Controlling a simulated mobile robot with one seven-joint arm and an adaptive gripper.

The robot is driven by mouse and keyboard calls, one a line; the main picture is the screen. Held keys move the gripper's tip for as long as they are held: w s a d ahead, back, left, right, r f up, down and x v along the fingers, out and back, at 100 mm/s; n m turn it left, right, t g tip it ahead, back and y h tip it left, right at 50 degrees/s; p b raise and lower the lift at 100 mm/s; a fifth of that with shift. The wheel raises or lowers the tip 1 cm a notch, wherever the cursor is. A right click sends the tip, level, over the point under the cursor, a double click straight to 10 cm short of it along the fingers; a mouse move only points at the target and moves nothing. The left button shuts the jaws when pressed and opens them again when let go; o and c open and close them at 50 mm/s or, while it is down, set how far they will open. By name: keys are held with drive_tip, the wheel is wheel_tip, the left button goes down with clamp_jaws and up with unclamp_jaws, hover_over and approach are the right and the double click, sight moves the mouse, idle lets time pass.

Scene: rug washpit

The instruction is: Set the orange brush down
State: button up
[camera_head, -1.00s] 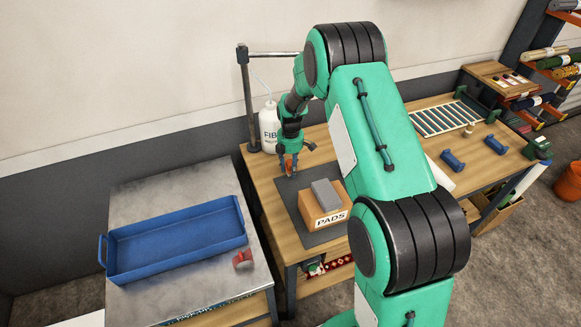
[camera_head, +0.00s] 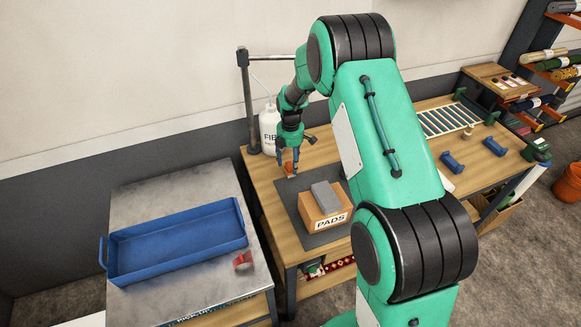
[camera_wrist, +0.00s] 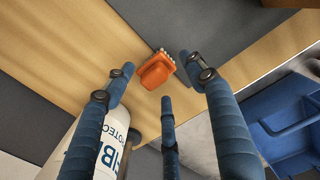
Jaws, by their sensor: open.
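The orange brush (camera_wrist: 156,72) lies in the wrist view at the border between the bare wood of the bench and the dark grey mat (camera_wrist: 215,25). Its pale bristles show along one edge. In the head view the brush (camera_head: 289,168) is a small orange patch just below my gripper (camera_head: 289,160). My gripper (camera_wrist: 158,85) is open, with its blue fingers spread around and above the brush. The fingers look apart from it. I cannot tell the exact height of the fingertips over the bench.
A cardboard box marked PADS (camera_head: 331,219) with a grey block (camera_head: 325,194) on top stands on the mat. A white bottle (camera_head: 268,130) stands behind my gripper. A blue tray (camera_head: 178,273) and a red-and-grey item (camera_head: 243,261) are on the metal table at left.

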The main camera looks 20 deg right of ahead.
wheel_tip(320, 180, up, 8)
drive_tip(key=shift+r+p, duration=0.15)
drive_tip(key=shift+p, duration=0.3)
idle(0.3)
drive_tip(key=shift+r, duration=0.1)
wheel_tip(320, 180, up, 16)
drive_tip(key=m+t, duration=0.2)
drive_tip(key=m, duration=0.3)
hover_over(290, 165)
drive_tip(key=s+a, duration=0.3)
drive_tip(key=s, duration=0.5)
drive_tip(key=s+a+r+m, duration=0.3)
drive_tip(key=s+r+m, duration=0.1)
drive_tip(key=s+r, duration=0.65)
drive_tip(key=s+a+r+m+t, duration=0.1)
drive_tip(key=s+m, duration=0.3)
drive_tip(key=s, duration=0.8)
drive_tip(key=s+a+r+m+t, duration=0.2)
drive_tip(key=s+m, duration=0.3)
drive_tip(key=s, duration=0.8)
drive_tip(key=shift+s+a+r+t, duration=0.3)
drive_tip(key=shift+a+r, duration=0.15)
drive_tip(key=shift+r, duration=0.4)
